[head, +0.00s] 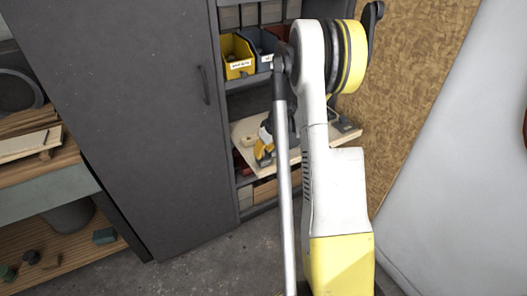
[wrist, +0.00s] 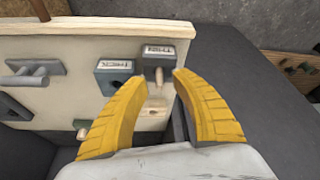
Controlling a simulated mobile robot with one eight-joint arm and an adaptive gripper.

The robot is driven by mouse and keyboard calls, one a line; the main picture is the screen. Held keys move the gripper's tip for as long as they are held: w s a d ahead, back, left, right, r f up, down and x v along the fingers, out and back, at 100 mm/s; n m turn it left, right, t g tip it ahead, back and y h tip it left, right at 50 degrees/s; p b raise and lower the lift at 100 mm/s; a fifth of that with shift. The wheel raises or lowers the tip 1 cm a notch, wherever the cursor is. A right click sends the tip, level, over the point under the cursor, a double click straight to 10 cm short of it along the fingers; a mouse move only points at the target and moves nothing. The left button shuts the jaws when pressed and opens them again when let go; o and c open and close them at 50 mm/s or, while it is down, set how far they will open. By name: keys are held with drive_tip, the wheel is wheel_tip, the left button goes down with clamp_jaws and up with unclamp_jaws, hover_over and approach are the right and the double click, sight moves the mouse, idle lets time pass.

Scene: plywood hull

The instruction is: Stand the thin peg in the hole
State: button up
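A small grey block (wrist: 153,56), whose label seems to read THIN, sits on the pale wooden board (wrist: 60,48) just beyond the fingertips. A thin light peg (wrist: 159,77) shows at this block, in line with the gap between the fingers; I see no finger touching it. A second grey block (wrist: 113,80), seemingly labelled THICK, has a dark round hole and lies left of it. In the head view, my gripper (head: 265,147) is small over the board (head: 312,158).
A grey handle-like fitting (wrist: 35,72) and a short peg-like piece (wrist: 83,131) are on the board's left part. Yellow and blue bins (head: 237,58) stand on the shelf above. A dark cabinet door (head: 130,110) is at left, a chipboard panel (head: 415,90) at right.

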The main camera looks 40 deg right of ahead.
drive_tip(key=v, duration=1.2)
drive_tip(key=shift+r, duration=0.1)
idle(0.4)
